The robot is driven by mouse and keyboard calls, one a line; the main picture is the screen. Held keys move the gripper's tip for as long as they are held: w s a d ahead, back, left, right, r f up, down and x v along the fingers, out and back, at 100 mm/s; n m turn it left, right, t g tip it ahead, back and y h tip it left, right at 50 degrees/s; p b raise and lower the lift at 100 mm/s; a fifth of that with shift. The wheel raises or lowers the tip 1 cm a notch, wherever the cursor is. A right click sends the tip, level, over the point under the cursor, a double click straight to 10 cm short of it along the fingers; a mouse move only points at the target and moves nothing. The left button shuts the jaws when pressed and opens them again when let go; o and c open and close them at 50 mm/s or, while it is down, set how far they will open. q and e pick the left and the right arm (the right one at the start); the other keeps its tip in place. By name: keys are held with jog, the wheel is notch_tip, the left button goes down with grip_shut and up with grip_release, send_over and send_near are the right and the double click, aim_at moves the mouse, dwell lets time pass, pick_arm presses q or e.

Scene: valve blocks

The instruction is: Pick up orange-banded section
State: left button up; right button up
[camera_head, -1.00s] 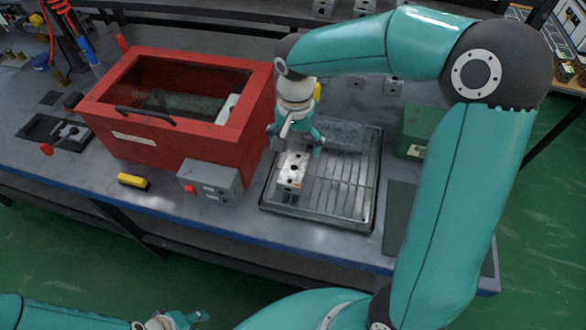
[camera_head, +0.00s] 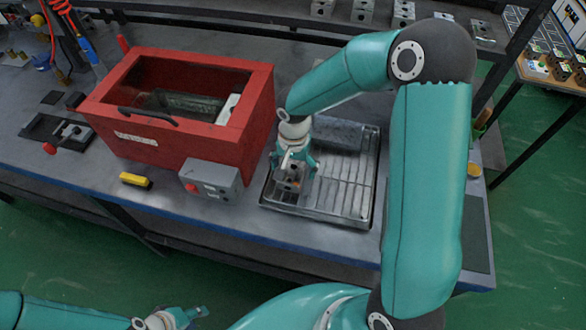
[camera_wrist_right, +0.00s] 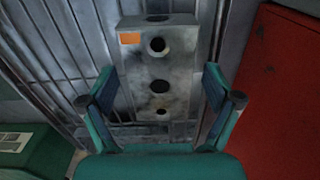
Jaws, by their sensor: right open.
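The orange-banded section is a grey metal block (camera_wrist_right: 158,62) with round dark holes and a small orange patch near one corner. It stands on the ribbed metal tray (camera_head: 345,180). In the head view the block (camera_head: 291,186) is mostly hidden by my right gripper (camera_head: 294,176), which points down over it. In the right wrist view my right gripper (camera_wrist_right: 159,82) is open, with one finger on each side of the block. Gaps show between the fingers and the block. My left gripper (camera_head: 192,314) is low at the bottom edge, far from the block; its jaw state is unclear.
A red open-topped box (camera_head: 165,147) with a grey control box (camera_head: 210,181) stands left of the tray. A yellow item (camera_head: 135,181) lies near the bench's front edge. A green box (camera_wrist_right: 40,140) is beside the tray in the wrist view.

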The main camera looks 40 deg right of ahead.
jog(key=c, duration=1.7)
jog(key=shift+o, duration=0.2)
jog(key=shift+r, duration=0.1)
